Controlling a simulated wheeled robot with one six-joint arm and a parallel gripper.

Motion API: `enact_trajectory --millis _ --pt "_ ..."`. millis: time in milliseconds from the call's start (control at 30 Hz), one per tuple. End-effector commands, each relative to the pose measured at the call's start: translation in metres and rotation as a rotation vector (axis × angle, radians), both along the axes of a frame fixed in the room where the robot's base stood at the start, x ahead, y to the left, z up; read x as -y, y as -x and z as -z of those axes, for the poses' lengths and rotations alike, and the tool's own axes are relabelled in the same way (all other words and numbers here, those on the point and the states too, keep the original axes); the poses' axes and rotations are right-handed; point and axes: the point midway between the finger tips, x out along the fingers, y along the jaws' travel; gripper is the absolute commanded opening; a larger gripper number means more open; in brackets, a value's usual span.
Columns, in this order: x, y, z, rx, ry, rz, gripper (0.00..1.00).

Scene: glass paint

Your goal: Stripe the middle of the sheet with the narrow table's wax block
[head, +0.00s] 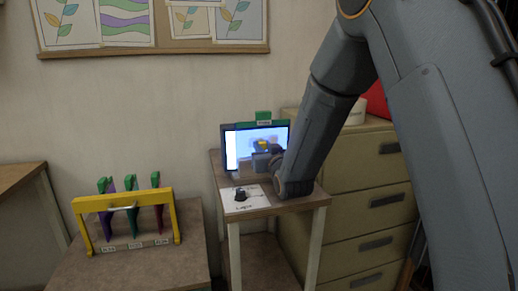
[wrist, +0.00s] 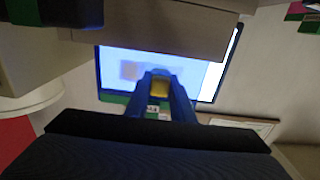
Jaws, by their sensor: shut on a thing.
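The lit sheet (head: 233,151) stands upright in a dark frame on the narrow table (head: 262,206). It glows white to pale blue, and it also shows in the wrist view (wrist: 190,72). My gripper (head: 262,151) is in front of the sheet's middle, shut on a small yellow wax block (head: 263,144). In the wrist view the block (wrist: 161,87) sits between my blue fingers (wrist: 161,84), with the sheet behind it. I cannot tell whether the block touches the sheet. A faint darker patch shows beside it. My arm hides the sheet's lower right in the head view.
A white labelled card (head: 243,201) with a small dark piece lies at the table's front. A green clip (head: 263,116) tops the frame. A drawer cabinet (head: 368,190) stands close on the right. A yellow rack (head: 127,203) with several coloured tools is at left.

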Motion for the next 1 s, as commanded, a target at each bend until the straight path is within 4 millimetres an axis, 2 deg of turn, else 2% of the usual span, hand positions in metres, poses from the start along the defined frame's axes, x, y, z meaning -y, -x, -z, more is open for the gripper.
enact_trajectory --millis 533,767,1000 --pt "0.034 -0.012 0.000 0.000 0.000 0.000 0.00" --pt "0.033 -0.010 0.000 0.000 0.000 -0.001 0.00" --pt "0.017 -0.007 0.000 0.000 0.000 -0.003 0.00"
